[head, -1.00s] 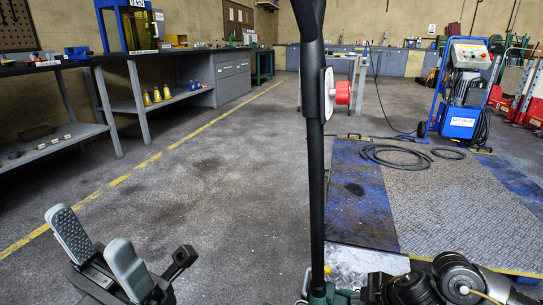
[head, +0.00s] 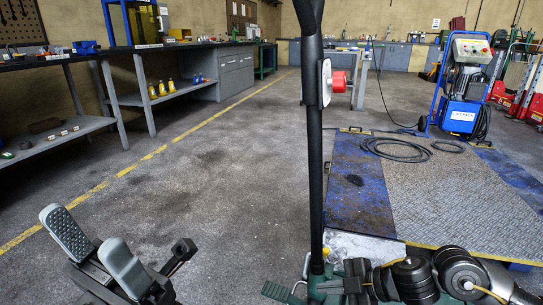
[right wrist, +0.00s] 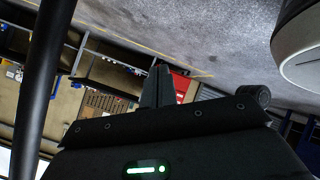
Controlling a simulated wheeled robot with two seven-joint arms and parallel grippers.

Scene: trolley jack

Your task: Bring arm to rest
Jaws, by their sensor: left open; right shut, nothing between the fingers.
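The trolley jack's tall black handle (head: 316,170) stands upright in the middle of the head view, with its green base (head: 325,287) at the bottom edge. My left gripper (head: 97,248) is open and empty at the lower left, well apart from the handle. My right arm comes in at the lower right of the head view, close beside the jack's base; its fingertips cannot be made out there. In the right wrist view my right gripper (right wrist: 158,86) is shut with nothing between its fingers. A black pole (right wrist: 43,80) runs down the left of that view, apart from the fingers.
A blue and grey floor plate (head: 425,200) with a coiled hose lies to the right. A blue lift power unit (head: 462,110) stands behind it. Workbenches (head: 60,130) line the left. The floor between is clear.

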